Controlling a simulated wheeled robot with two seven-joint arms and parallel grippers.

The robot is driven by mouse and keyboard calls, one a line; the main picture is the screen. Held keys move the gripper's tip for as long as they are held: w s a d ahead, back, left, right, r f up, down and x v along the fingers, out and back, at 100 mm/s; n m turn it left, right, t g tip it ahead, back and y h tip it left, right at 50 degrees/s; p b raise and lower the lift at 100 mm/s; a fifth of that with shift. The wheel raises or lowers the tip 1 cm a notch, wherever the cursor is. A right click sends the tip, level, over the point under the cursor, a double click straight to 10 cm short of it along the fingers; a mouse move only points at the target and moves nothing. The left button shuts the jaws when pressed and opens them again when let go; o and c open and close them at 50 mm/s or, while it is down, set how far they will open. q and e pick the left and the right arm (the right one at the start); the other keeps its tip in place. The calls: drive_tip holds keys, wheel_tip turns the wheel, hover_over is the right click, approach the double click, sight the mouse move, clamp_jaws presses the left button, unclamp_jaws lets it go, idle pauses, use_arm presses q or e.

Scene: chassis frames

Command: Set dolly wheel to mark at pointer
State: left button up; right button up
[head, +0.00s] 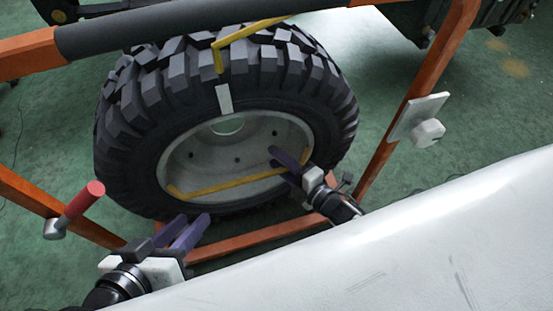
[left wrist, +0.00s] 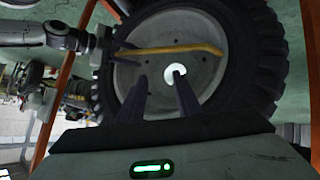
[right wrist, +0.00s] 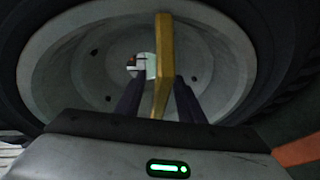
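The dolly wheel (head: 112,160) is a big black knobby tire with a pale rim (head: 200,155). A white mark (head: 224,99) is on its upper sidewall. The yellow pointer (head: 217,58) hangs over the tire; its tip is just above the mark and slightly left of it in the head view. A yellow bar (head: 225,187) crosses the lower rim. My right gripper (head: 281,168) is at the bar's right end; in the right wrist view its open fingers straddle the yellow bar (right wrist: 162,60). My left gripper (head: 197,230) is open and empty, below the wheel's lower edge.
An orange frame (head: 405,105) surrounds the wheel, with a dark padded bar (head: 170,27) across the top. A red handle (head: 84,202) sticks out at the left. A white plate with a hex knob (head: 427,131) is at the right. A large white surface (head: 400,250) fills the lower right.

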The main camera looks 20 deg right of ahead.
use_arm(q)
drive_tip(key=shift+w+r, duration=0.1)
drive_tip(key=shift+r, duration=0.1)
